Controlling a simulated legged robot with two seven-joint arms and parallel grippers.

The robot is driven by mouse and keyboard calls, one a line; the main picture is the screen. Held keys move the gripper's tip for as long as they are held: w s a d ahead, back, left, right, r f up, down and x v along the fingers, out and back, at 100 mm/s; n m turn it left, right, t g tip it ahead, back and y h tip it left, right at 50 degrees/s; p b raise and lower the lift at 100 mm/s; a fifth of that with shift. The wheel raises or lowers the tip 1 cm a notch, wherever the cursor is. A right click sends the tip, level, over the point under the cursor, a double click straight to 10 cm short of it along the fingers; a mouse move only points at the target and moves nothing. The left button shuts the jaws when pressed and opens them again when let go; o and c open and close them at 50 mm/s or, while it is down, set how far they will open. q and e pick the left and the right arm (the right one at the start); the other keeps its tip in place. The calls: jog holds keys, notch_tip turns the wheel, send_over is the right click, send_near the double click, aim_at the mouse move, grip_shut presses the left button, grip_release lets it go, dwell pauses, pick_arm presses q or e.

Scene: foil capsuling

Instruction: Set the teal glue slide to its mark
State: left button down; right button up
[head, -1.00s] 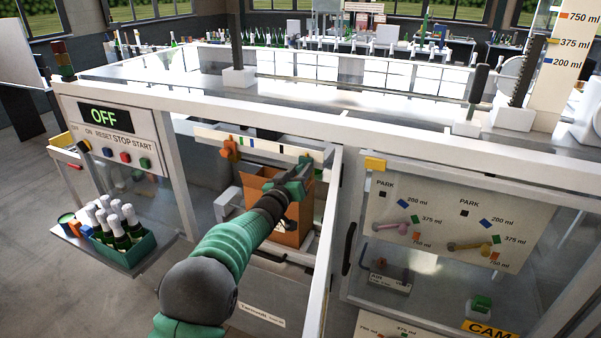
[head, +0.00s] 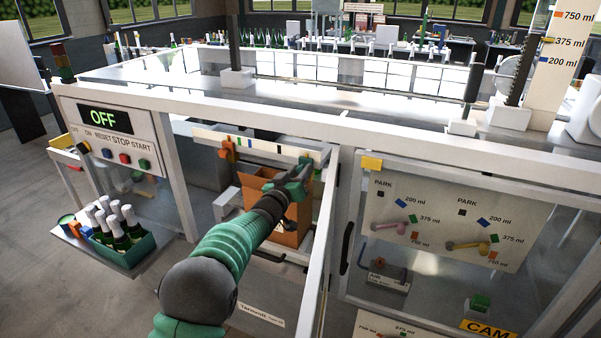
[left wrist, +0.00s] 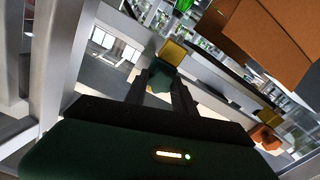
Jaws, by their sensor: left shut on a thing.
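The pale strip (head: 262,147) with small coloured marks runs along the back of the open bay in the head view. An orange slide (head: 228,150) sits near its left end. My left gripper (head: 300,178) is at the strip's right end, and its green body and fingers largely hide what it holds there. In the left wrist view the teal glue slide (left wrist: 160,76) shows between the dark fingertips of my left gripper (left wrist: 163,92), which is shut on it. The mark nearest the slide cannot be made out clearly. My right gripper is not in view.
An open cardboard box (head: 262,188) stands right beside and below my left gripper. The white frame post (head: 322,240) is close on the right of the arm. A green crate of bottles (head: 125,245) stands on a shelf at the left. The panel display (head: 103,118) reads OFF.

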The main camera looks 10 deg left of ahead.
pick_arm(q)
jog(key=shift+a+f, duration=0.15)
jog(key=shift+a, duration=0.3)
jog(key=a+p, duration=0.1)
jog(key=a, duration=0.1)
jog(key=w+a+p, duration=0.1)
jog(key=a, duration=0.2)
jog(key=a+p, duration=0.2)
jog(key=a, duration=0.1)
jog(key=shift+w+a, duration=0.1)
jog(key=shift+w, duration=0.2)
jog(key=shift+a+f, duration=0.15)
jog(key=shift+a, duration=0.1)
jog(key=shift+d, duration=0.1)
jog(key=c, duration=1.3)
grip_release()
jog(key=shift+o, duration=1.3)
jog(key=shift+s+r, duration=0.1)
jog(key=shift+r, duration=0.15)
